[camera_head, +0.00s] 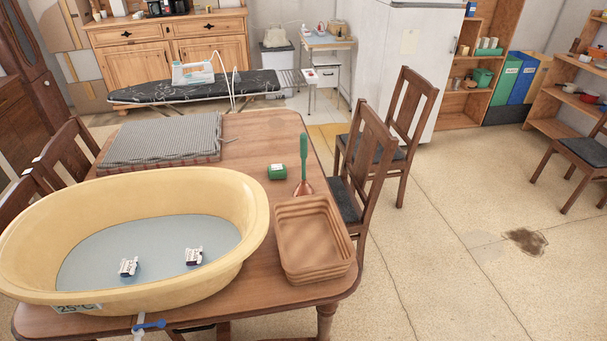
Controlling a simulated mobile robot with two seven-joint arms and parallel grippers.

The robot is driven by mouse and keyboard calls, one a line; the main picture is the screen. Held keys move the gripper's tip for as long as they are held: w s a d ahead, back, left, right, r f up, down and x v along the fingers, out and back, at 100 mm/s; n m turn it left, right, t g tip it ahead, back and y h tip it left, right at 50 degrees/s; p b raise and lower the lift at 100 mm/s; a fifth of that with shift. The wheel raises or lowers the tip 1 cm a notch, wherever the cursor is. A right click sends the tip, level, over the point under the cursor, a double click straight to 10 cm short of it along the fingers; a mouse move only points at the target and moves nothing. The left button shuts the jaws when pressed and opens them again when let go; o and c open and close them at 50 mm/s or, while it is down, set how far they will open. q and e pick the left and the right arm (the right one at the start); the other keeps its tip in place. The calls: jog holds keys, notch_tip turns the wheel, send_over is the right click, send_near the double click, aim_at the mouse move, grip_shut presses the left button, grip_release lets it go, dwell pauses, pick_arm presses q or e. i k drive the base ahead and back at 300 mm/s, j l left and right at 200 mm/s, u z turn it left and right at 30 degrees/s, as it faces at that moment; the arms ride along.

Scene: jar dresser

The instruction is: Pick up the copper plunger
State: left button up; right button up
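The copper plunger (303,187) stands upright on the wooden table, near its right edge. Its green handle (304,150) points up and its copper-coloured cup rests on the tabletop, just behind a brown basket. Neither of my grippers shows in the head view.
A large yellow tub (240,190) with water and two small items fills the table's left front. Chairs (363,165) stand close at the right; floor farther right is open.

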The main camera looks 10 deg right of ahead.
aim_at(302, 188)
jog(key=l+u, duration=0.15)
jog(key=u, duration=0.25)
jog(key=l+u, duration=0.2)
jog(key=u, duration=0.2)
jog(key=l+u, duration=0.2)
jog(key=u, duration=0.2)
jog(key=l+u, duration=0.25)
jog(key=l, duration=0.3)
jog(key=k+l+u, duration=0.2)
jog(key=l, duration=0.3)
jog(key=k+l, duration=0.1)
jog(key=l, duration=0.5)
jog(key=k+l, duration=0.15)
jog(key=l+u, duration=0.05)
jog(key=l, duration=0.05)
